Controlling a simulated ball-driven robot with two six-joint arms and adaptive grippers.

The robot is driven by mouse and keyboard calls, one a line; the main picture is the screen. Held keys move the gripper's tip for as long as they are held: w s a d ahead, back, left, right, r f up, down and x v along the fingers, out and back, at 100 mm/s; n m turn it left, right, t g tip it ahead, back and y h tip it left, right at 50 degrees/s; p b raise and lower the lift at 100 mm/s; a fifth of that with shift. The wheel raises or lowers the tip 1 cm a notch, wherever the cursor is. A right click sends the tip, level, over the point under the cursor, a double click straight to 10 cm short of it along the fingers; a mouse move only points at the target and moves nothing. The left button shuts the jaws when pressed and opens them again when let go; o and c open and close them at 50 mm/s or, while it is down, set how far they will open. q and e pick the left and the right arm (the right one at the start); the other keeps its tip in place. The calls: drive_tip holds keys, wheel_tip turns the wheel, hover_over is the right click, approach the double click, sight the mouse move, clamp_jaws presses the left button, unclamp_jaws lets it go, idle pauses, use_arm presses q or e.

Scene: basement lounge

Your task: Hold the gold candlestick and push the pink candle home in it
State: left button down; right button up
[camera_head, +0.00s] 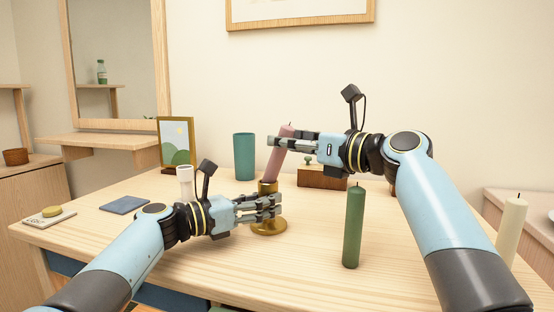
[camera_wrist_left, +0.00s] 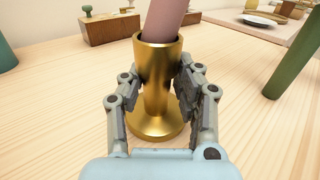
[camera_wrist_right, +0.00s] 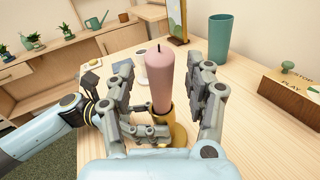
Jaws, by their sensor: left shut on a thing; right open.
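The gold candlestick (camera_head: 269,227) stands upright on the wooden table; its cup and round base show in the left wrist view (camera_wrist_left: 157,127). My left gripper (camera_head: 278,206) is shut on its stem. The pink candle (camera_head: 275,163) stands in the candlestick's cup, leaning a little, with its wick end up. In the left wrist view its lower part (camera_wrist_left: 163,20) enters the cup with a gap at the rim. My right gripper (camera_head: 272,141) is open around the upper candle; in the right wrist view the fingers lie on both sides of the candle (camera_wrist_right: 160,80), apart from it.
A green candle (camera_head: 353,228) stands to the right of the candlestick. A teal cup (camera_head: 244,157), a picture frame (camera_head: 177,142) and a wooden box (camera_head: 322,177) stand behind. A white cylinder (camera_head: 185,180) is behind my left arm. A cream candle (camera_head: 511,230) stands far right.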

drive_tip(key=shift+x, duration=0.9)
drive_tip(key=shift+c, duration=0.4)
clamp_jaws()
